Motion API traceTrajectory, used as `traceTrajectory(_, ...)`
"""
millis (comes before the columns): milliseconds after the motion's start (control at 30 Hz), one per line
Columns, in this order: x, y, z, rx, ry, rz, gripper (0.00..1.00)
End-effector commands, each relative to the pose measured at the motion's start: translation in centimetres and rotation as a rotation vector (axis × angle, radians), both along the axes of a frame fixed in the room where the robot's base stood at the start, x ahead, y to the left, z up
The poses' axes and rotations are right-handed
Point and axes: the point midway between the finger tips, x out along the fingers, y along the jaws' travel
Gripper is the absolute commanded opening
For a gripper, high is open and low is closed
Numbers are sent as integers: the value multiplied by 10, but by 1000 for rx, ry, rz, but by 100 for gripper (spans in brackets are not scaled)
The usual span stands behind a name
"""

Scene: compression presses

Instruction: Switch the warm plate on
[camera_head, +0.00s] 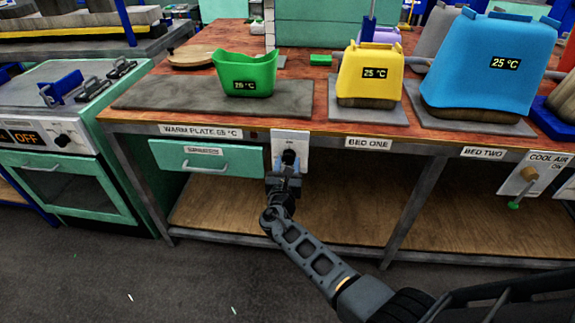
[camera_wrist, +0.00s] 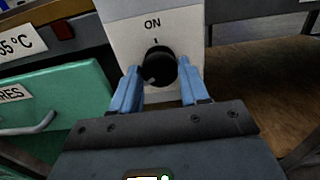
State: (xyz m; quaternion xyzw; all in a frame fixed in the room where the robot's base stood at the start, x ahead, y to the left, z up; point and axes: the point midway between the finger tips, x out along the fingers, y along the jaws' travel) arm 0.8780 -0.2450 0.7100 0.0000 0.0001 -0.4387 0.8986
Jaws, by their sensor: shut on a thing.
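The warm plate (camera_head: 150,97) is a flat grey slab on the bench, with a white label (camera_head: 201,131) below its front edge. Its switch panel (camera_head: 291,138) is white and hangs on the bench front. In the wrist view, the panel (camera_wrist: 117,18) reads ON above a tick mark. My gripper (camera_wrist: 157,72) is shut on the black knob (camera_wrist: 160,66), one blue finger on each side. A pale mark on the knob seems to point down and left, away from ON. In the head view, my gripper (camera_head: 290,165) hides part of the knob.
A green tub (camera_head: 245,75) reading 25 °C stands on the plate. Yellow (camera_head: 372,72) and blue (camera_head: 488,64) covers stand right of it. A dark red lamp (camera_wrist: 62,31) sits left of the panel. A green drawer (camera_head: 215,160) is below left.

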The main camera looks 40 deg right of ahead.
Motion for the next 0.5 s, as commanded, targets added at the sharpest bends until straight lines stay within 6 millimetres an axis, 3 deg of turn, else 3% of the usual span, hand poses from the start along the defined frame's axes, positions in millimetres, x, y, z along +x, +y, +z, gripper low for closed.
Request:
traceTrajectory(133,0,0,0,0,0,0,14)
traceTrajectory(500,0,0,-2,39,-52,0,14)
